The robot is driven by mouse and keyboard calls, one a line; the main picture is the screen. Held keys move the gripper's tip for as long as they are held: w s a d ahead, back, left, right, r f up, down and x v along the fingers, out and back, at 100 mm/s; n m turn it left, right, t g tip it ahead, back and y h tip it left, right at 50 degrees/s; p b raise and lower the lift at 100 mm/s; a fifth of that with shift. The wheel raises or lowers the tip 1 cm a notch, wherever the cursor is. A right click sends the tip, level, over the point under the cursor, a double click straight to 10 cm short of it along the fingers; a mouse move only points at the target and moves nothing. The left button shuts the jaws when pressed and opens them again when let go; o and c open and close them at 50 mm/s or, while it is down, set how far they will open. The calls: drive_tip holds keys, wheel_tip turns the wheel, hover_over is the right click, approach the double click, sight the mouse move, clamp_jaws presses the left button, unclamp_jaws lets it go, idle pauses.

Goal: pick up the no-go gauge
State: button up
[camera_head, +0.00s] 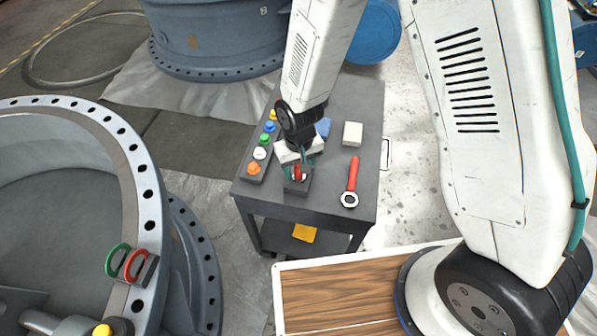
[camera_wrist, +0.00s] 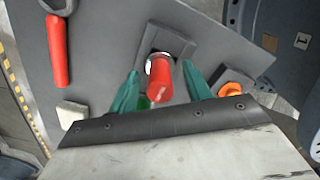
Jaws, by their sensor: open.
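A red-handled gauge, which I take to be the no-go gauge (camera_wrist: 159,80), stands in a dark grey block (camera_head: 298,188) near the table's front edge. Its red handle also shows in the head view (camera_head: 297,172), partly covered by my gripper. In the wrist view my gripper (camera_wrist: 163,77) has its two green fingers open, one on each side of the handle. Gaps seem to show between the fingers and the handle; contact cannot be told. A small green part shows behind the handle, unclear what it is.
A red-handled ring wrench (camera_head: 352,180) and a pale block (camera_head: 352,133) lie on the dark table (camera_head: 325,205), right of the gauge. A strip of several coloured knobs (camera_head: 261,153) runs along its left. Green and red rings (camera_head: 136,264) sit on the large flange at left.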

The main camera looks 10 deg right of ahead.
drive_tip(key=shift+f, duration=0.35)
clamp_jaws()
drive_tip(key=shift+r, duration=0.1)
